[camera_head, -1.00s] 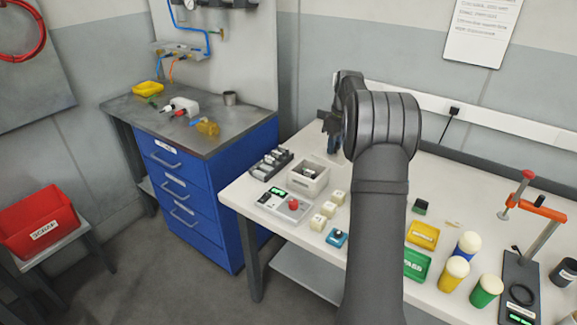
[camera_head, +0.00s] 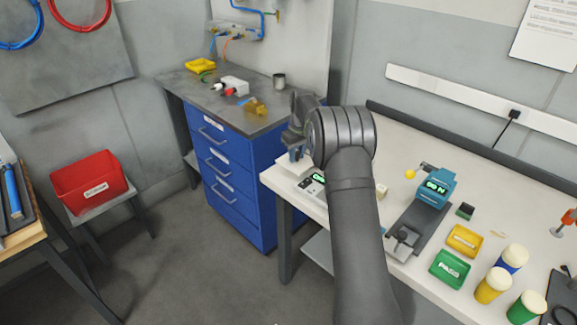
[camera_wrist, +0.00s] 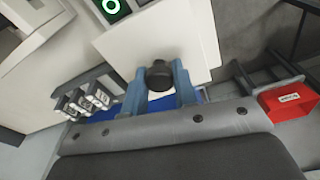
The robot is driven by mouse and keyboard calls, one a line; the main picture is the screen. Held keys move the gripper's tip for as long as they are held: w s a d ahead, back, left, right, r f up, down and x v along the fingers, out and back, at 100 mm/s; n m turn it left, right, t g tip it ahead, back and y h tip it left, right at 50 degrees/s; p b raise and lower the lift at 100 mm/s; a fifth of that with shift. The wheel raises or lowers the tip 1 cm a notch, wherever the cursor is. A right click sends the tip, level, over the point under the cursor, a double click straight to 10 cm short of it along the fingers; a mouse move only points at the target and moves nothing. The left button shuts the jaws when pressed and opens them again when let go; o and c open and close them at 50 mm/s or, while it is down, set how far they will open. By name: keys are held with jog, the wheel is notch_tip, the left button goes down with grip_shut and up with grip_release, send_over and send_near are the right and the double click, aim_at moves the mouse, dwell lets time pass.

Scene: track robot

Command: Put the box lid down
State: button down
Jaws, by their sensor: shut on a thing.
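The box lid (camera_wrist: 195,38) is a flat, pale square plate with a black knob (camera_wrist: 159,75). My gripper (camera_wrist: 158,80) has blue fingers, one on each side of the knob, and is shut on it. In the head view, my gripper (camera_head: 294,154) is at the left end of the white bench, with a pale edge of the lid (camera_head: 290,166) below it. Whether the lid touches anything underneath is not clear. The open box is not visible in the head view now; my arm covers that part of the bench.
A rack of small parts (camera_wrist: 88,99) and a device with a green-lit display (camera_wrist: 113,7) are near the lid. A teal device (camera_head: 436,188), yellow bin (camera_head: 464,241) and green bin (camera_head: 450,269) stand right of my arm. The blue drawer cabinet (camera_head: 232,170) is left of the bench.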

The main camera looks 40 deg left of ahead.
aim_at(288, 158)
jog(key=a+f, duration=0.1)
jog(key=s+a+f, duration=0.1)
jog(key=a, duration=0.1)
jog(key=shift+f, duration=1.95)
jog(key=shift+s+f, duration=0.1)
jog(key=c, duration=1.1)
grip_release()
jog(key=shift+c, duration=0.2)
jog(key=r, duration=0.4)
jog(key=d+r, duration=0.1)
jog(key=r, duration=0.7)
jog(key=shift+s+d+r, duration=0.1)
jog(key=shift+d, duration=0.15)
